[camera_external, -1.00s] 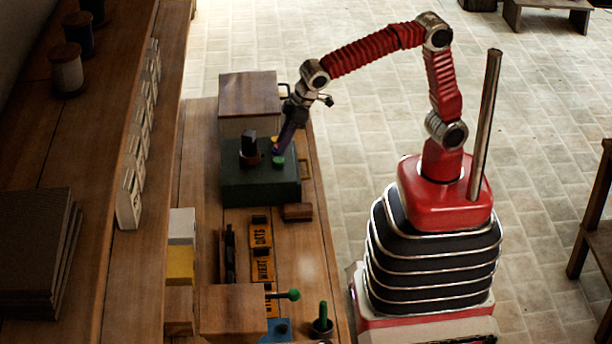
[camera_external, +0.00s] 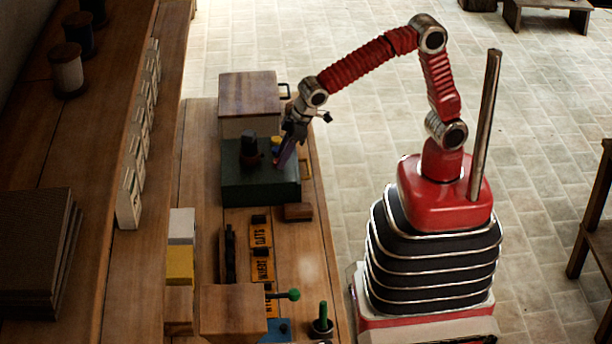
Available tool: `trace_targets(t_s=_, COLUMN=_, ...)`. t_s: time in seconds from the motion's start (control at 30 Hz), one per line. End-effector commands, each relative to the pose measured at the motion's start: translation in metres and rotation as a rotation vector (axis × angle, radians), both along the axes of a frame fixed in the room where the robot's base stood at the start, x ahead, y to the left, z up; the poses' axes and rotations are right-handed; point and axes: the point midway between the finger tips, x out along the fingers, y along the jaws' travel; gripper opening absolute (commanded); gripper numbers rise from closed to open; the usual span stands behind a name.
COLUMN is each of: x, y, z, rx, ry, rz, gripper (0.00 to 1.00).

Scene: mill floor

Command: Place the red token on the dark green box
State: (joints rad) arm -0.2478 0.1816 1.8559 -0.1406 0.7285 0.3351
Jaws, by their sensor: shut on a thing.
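The dark green box (camera_external: 258,188) stands on the bench in front of a wooden box. A dark upright piece with a reddish lower part (camera_external: 250,160) is on its top, left of my gripper. A small yellow piece (camera_external: 276,141) shows beside my fingers. I cannot tell for sure which small reddish patch is the red token.
The wooden box with a dark handle (camera_external: 249,93) stands behind the green box. A small brown block (camera_external: 298,211) lies in front. Yellow lettered plates (camera_external: 262,255), a wooden block (camera_external: 233,312) and a green-knobbed lever (camera_external: 292,294) are nearer. Open floor lies right of the bench.

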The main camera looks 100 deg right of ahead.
Motion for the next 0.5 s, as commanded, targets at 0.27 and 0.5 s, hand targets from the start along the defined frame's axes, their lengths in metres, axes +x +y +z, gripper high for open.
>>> trace_targets(t_s=0.27, x=0.0, y=0.0, z=-0.001, rx=0.0, ry=-0.001, rz=0.0, gripper=0.07)
trace_targets(t_s=0.5, x=0.0, y=0.0, z=-0.022, rx=-0.001, ry=0.002, rz=0.0, gripper=0.07)
